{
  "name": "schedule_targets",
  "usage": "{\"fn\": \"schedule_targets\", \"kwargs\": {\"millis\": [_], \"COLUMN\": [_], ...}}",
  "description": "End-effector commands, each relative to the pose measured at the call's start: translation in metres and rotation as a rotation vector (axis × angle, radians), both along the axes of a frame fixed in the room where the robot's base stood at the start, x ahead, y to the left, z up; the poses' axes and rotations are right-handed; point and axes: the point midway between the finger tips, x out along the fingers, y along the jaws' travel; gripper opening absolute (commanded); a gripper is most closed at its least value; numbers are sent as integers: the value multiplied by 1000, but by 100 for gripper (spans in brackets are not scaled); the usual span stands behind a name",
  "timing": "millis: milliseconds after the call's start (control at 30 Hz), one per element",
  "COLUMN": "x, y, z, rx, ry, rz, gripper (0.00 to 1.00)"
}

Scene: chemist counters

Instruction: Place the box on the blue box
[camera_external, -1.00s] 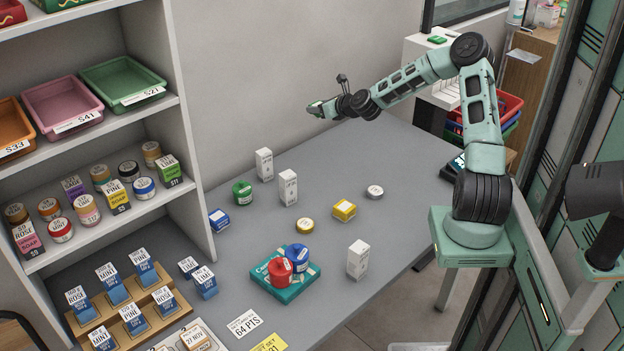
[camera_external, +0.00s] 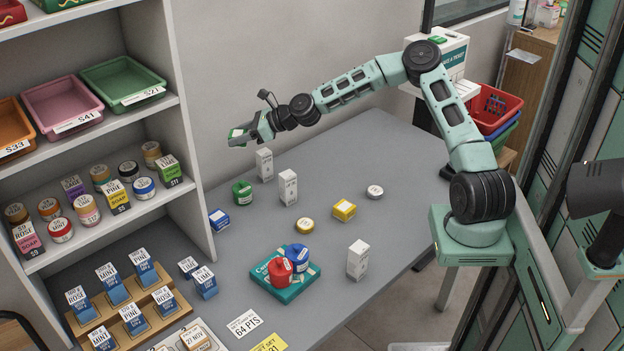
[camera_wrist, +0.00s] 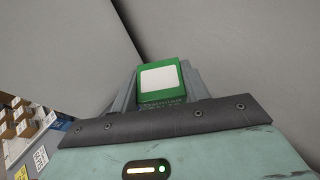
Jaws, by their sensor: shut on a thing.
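My gripper (camera_external: 243,135) is shut on a green box with a white label. In the wrist view the green box (camera_wrist: 162,81) sits between my fingers, its labelled face toward the camera. My gripper is in the air near the wall, left of the tall white boxes in the picture and above the far left of the counter. A small blue box (camera_external: 219,219) with a white label lies on the counter beside the shelf. It appears below and slightly left of my gripper, with a clear gap. I cannot make it out in the wrist view.
A green jar (camera_external: 242,192) stands right of the blue box. White boxes (camera_external: 264,165) and (camera_external: 288,187) stand farther right. The shelf's side panel (camera_external: 192,150) rises close on the left. The right counter is mostly clear.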

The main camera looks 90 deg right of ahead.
Motion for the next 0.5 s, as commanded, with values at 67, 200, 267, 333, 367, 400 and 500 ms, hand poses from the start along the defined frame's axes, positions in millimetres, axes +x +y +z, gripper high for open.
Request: {"fn": "schedule_targets", "kwargs": {"millis": [67,200,267,333,367,400,500], "x": [20,40,46,51,53,55,59], "y": [36,84,99,114,120,128,144], "z": [0,0,0,0,0,0,-2], "rx": [1,-5,-7,-10,-10,-12,-13], "ry": [-2,-5,-5,-6,-6,-7,-7], "rz": [95,224,263,302,320,339,381], "gripper": [22,22,22,22,22,22,22]}}
